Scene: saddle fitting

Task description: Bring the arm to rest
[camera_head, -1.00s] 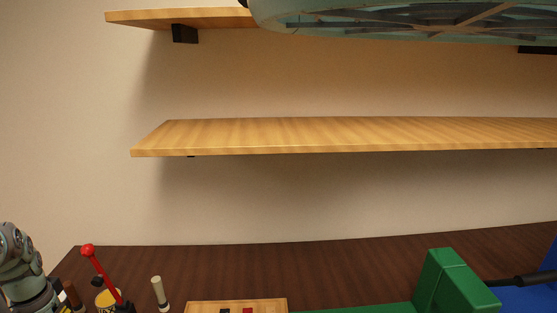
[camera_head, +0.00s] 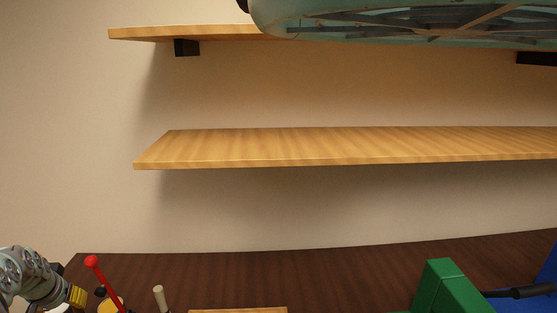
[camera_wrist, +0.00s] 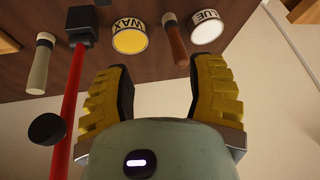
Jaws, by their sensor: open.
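My gripper (camera_wrist: 160,80) is open in the wrist view, its two yellow fingers with black pads spread and nothing between them. In the head view my gripper (camera_head: 78,296) shows only partly at the lower left, beside a red-tipped rod (camera_head: 103,281). In the wrist view a red rod (camera_wrist: 71,110) with a black head runs along the left of the fingers. A tin marked WAX (camera_wrist: 131,38) and a brown-handled tool (camera_wrist: 175,42) are beyond the fingertips. I see no contact with them.
A dark wooden bench (camera_head: 250,275) carries a beige-handled tool (camera_head: 160,297), a green block (camera_head: 438,285) and a blue object (camera_head: 540,265). A GLUE tin (camera_wrist: 207,26) shows in the wrist view. Two wooden shelves, the lower one (camera_head: 340,147) empty, hang above. The bench's back is clear.

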